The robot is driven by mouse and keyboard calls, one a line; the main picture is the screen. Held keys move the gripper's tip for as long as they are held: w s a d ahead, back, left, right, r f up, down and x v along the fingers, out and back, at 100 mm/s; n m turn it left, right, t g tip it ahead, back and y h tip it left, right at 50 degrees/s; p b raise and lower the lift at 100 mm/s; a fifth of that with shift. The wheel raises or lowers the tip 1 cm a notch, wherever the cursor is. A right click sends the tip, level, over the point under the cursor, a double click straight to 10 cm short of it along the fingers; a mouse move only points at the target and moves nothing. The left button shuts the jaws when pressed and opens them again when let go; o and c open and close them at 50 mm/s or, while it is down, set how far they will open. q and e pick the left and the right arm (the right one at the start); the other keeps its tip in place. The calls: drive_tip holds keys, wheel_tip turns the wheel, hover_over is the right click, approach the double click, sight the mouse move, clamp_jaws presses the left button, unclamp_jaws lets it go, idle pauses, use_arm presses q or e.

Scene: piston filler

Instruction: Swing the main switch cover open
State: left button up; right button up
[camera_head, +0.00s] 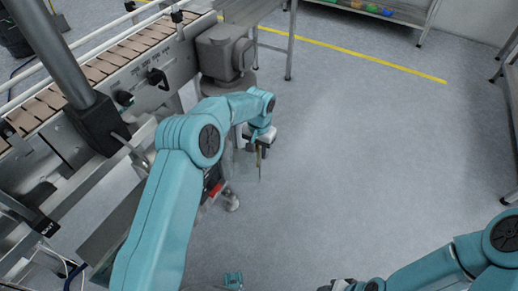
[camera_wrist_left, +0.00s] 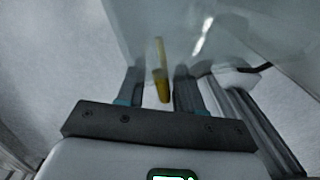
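A clear, see-through panel (camera_head: 245,166), which looks like the main switch cover, hangs beside the machine below my left gripper. It also fills the upper part of the left wrist view (camera_wrist_left: 225,45). A narrow yellow-brown strip (camera_wrist_left: 160,58) shows at the panel, lined up with the gap between my left fingers. My left gripper (camera_head: 260,148) points down at the panel, and its fingers stand apart in the wrist view (camera_wrist_left: 158,92). I cannot tell whether they touch the strip. A small red part (camera_head: 215,189), perhaps the switch, shows below. My right gripper (camera_head: 350,286) is cut off at the bottom edge.
A conveyor (camera_head: 105,62) with brown slats and a grey motor housing (camera_head: 224,52) stand at the upper left. A yellow floor line (camera_head: 360,62) crosses the back. A shelf (camera_head: 385,12) with coloured items is at the top right. The floor at centre right is clear.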

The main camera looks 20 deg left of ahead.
use_arm(q)
wheel_tip(320, 180, up, 16)
drive_tip(key=p, duration=0.4)
drive_tip(key=shift+r, duration=0.2)
drive_tip(key=shift+f, duration=0.1)
